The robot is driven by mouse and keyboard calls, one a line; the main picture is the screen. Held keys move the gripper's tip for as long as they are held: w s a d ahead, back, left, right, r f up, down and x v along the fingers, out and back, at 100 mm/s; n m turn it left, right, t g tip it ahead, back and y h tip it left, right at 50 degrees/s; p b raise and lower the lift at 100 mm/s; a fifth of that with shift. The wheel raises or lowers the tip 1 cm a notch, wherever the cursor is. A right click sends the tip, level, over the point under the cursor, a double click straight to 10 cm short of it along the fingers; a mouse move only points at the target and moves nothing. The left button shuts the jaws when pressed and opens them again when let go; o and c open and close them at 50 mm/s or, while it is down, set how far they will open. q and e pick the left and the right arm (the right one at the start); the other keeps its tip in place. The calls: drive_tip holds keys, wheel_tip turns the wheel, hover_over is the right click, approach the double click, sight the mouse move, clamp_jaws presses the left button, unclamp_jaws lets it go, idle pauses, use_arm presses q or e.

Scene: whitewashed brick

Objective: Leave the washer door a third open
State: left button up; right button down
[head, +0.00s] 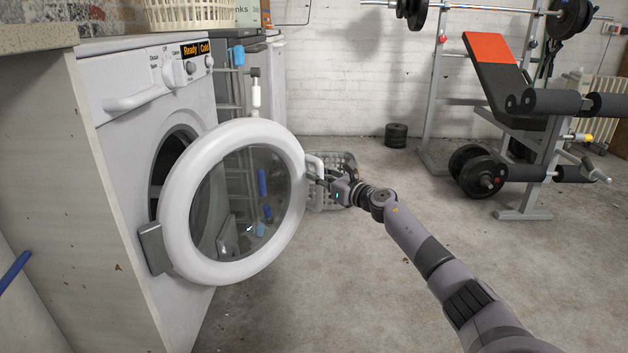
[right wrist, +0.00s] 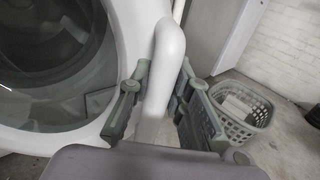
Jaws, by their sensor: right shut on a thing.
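The white washer (head: 150,95) stands at the left in the head view. Its round door (head: 180,225) with a clear glass middle is swung well out from the front, hinged at the lower left by a grey hinge (head: 154,248). The dark drum opening (head: 170,160) shows behind it. My right gripper (head: 325,178) is at the door's free edge, shut on the white door handle (head: 315,165). In the right wrist view the handle (right wrist: 165,75) runs between the two grey fingers (right wrist: 152,105). My left gripper is not in view.
A grey laundry basket (head: 343,160) stands on the floor behind the handle; the right wrist view shows it too (right wrist: 240,105). A weight bench (head: 500,75) and rack stand at the right. The concrete floor (head: 330,270) before the washer is clear.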

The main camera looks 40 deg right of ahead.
idle(0.3)
drive_tip(key=c, duration=1.4)
unclamp_jaws()
drive_tip(key=shift+c, duration=0.2)
drive_tip(key=s, duration=1.2)
drive_tip(key=shift+d, duration=0.35)
drive_tip(key=shift+s+f, duration=0.1)
